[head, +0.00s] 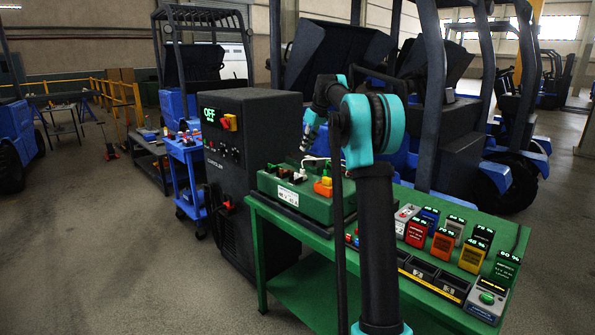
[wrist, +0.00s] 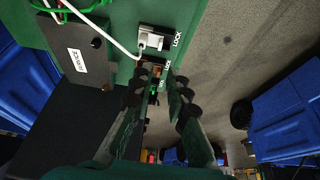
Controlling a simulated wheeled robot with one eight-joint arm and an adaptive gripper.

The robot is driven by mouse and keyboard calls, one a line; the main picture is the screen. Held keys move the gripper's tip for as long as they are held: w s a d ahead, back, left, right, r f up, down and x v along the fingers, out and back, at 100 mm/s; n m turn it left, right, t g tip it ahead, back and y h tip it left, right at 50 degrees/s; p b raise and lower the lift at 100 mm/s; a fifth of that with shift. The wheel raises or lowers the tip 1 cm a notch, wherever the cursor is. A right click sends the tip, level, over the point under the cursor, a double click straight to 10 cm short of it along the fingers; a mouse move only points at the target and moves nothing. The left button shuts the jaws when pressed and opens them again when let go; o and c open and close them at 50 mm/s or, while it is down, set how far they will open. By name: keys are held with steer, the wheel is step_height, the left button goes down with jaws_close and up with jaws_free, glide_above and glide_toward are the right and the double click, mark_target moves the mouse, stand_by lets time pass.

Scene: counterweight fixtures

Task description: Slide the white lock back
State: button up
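The white lock (wrist: 154,38) sits on the green fixture box, beside a printed LOCK label in the wrist view. In the head view, a small white part (head: 298,177) shows on top of the green box (head: 285,196), near an orange block (head: 323,187). My gripper (wrist: 158,76) has its two fingers apart with a narrow gap, and nothing is clearly held. Its fingertips are just below the white lock in the wrist view, over an orange part (wrist: 153,60) and a green part (wrist: 153,88), which they partly hide. I cannot tell whether they touch. My arm hides part of the box in the head view.
A white cable (wrist: 103,29) runs across the box close to the white lock. A black cabinet (head: 250,165) with a green OFF display stands left of the green table (head: 258,240). Several coloured blocks with lit percentages stand on the table's right side.

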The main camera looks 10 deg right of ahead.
steer(key=x, duration=1.3)
steer(key=shift+f, duration=0.4)
steer(key=shift+c, duration=0.4)
jaws_close()
